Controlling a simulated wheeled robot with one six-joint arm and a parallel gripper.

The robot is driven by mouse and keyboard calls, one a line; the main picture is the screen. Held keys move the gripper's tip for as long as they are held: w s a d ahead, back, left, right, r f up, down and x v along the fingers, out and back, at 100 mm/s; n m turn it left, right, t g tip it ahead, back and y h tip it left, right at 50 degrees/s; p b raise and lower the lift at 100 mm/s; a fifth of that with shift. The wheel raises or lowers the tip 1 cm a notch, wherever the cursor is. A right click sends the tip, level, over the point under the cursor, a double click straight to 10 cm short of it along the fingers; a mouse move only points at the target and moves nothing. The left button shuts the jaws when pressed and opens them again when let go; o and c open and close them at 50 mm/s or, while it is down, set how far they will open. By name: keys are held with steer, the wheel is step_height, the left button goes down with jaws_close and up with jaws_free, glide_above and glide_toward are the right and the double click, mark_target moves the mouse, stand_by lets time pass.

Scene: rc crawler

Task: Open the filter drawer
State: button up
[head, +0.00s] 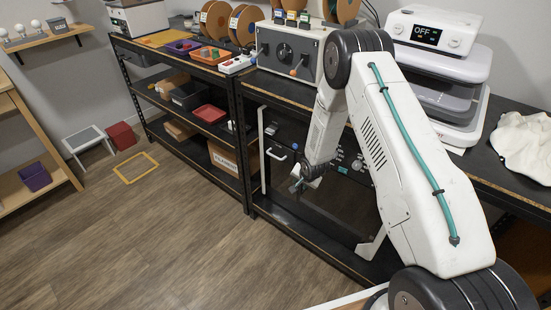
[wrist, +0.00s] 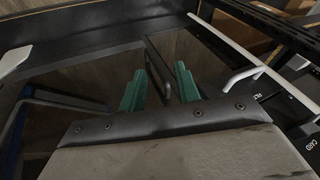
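A machine with a pale frame stands on the lower shelf of the bench, partly behind my arm in the head view. Its white handle (head: 278,152) sits at its upper left. In the wrist view the white handle (wrist: 243,78) is right of my fingers, near a small partly readable label that seems to start "FIL". A dark bar handle (wrist: 153,62) on a dark glossy front lies between my two teal fingers. My gripper (wrist: 161,70) is open, with a finger on each side of this bar; contact is not clear. In the head view my gripper (head: 303,185) is low before the machine.
A printer-like device reading "OFF" (head: 427,35) and a grey control box (head: 290,52) stand on the bench top. Shelves with trays and a cardboard box (head: 232,158) are to the left. A step stool (head: 86,142) stands on the floor; the front floor is clear.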

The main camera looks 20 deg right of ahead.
steer(key=w+a+f+m+t+y, duration=0.1)
steer(key=w+a+f+m+t, duration=0.2)
steer(key=f, duration=0.4)
steer(key=m+t+y, duration=0.3)
steer(key=m+t, duration=0.3)
steer(key=t, duration=0.2)
glide_toward(276, 157)
steer(key=w, duration=0.3)
steer(key=x, duration=0.7)
steer(key=shift+w+a+f, duration=0.2)
steer(key=shift+a+f, duration=0.15)
steer(key=shift+f, duration=0.05)
steer(key=shift+c, duration=0.2)
jaws_close()
